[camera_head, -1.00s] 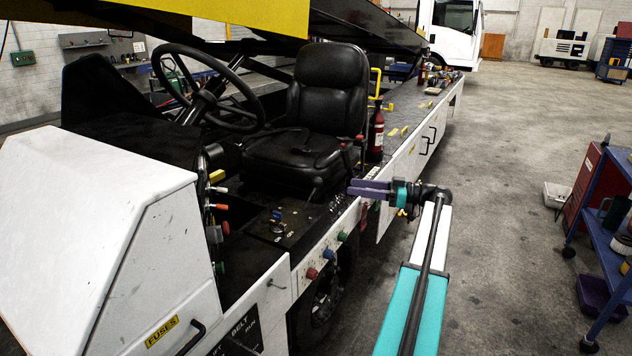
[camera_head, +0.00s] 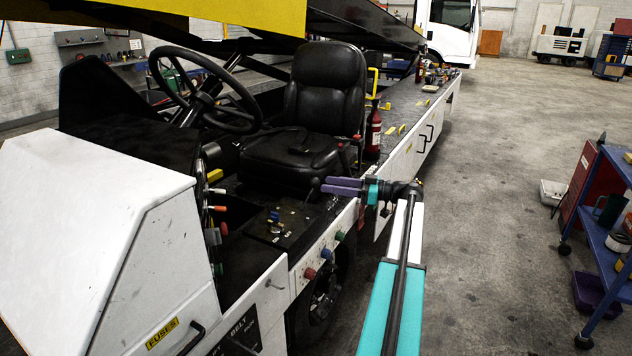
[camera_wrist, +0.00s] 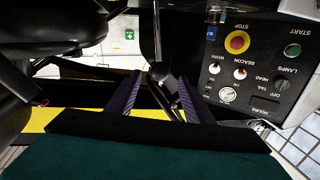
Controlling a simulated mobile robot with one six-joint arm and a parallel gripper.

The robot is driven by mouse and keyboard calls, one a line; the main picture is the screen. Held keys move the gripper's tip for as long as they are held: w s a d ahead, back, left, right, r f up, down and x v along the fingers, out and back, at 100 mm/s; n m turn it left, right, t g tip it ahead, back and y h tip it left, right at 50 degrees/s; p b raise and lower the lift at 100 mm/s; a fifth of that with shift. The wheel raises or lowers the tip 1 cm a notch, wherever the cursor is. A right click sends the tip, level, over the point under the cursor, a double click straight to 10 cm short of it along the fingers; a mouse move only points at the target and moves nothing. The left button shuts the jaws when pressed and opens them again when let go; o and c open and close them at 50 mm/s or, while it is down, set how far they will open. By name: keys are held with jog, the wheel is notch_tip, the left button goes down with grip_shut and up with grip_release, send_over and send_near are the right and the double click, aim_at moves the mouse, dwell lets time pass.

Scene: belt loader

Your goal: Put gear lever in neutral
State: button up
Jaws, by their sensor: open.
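The gear lever (camera_head: 314,184), a thin stem with a dark knob, rises from the black console beside the seat. My gripper (camera_head: 324,186) has its purple fingers just right of the knob, pointing left at it. The head view does not show clearly whether they touch. In the wrist view my gripper (camera_wrist: 158,82) is open, with a gap between its two ridged fingers. A slim lever-like rod (camera_wrist: 157,35) lines up with this gap. I cannot tell the lever's gear position, as no marks for it are readable.
The black seat (camera_head: 305,115) and the steering wheel (camera_head: 205,90) lie beyond the console. A switch panel (camera_wrist: 255,65) with a red stop button is right in the wrist view. A red extinguisher (camera_head: 373,130) stands behind my gripper. Open floor lies right of the vehicle.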

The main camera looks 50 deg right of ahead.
aim_at(314, 182)
jog(key=shift+p+x, duration=0.6)
jog(key=shift+x, duration=2.5)
grip_shut()
